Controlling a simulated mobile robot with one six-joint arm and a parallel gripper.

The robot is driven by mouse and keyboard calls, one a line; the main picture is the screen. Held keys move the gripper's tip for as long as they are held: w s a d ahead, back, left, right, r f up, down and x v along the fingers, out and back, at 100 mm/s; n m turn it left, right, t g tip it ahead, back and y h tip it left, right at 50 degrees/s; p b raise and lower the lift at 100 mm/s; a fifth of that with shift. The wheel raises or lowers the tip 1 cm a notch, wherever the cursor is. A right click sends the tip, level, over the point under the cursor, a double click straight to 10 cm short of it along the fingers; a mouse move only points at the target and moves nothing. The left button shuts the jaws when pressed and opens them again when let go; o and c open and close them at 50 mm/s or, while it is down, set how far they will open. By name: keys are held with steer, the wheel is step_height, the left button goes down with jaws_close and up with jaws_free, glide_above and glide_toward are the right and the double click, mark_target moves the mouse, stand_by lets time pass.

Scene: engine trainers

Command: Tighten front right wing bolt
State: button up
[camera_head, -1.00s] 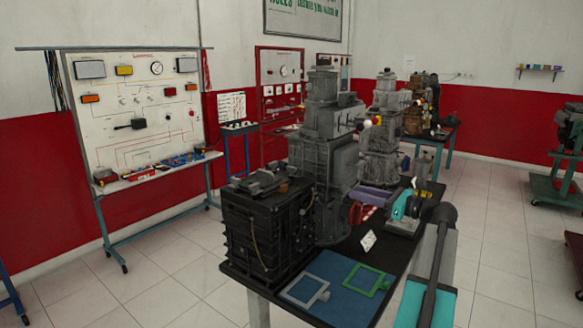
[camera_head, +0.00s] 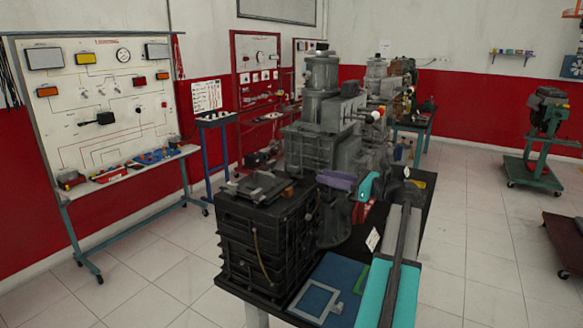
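I cannot make out the front right wing bolt in this view. A dark engine block (camera_head: 262,240) stands at the near end of the black bench, and a tall grey engine (camera_head: 322,135) stands behind it. My arm reaches in from the lower right, over the bench's right side. A teal part (camera_head: 365,187), apparently my wrist, is in front of the grey engine's right side. A purple piece (camera_head: 337,181) shows just left of it; I cannot tell whether it belongs to my gripper. My fingertips are not clear, and contact with the engine cannot be judged.
A blue mat (camera_head: 345,272) with a grey frame (camera_head: 316,299) and a green frame lies near the bench's front edge. A white card (camera_head: 373,239) stands beside my arm. A white trainer board (camera_head: 100,100) is at left.

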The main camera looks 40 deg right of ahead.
mark_target(294, 166)
steer(key=shift+s+d, duration=0.1)
stand_by(0.3)
steer(key=p+x, duration=0.3)
steer(key=x, duration=1)
steer(key=shift+w, duration=0.3)
jaws_close()
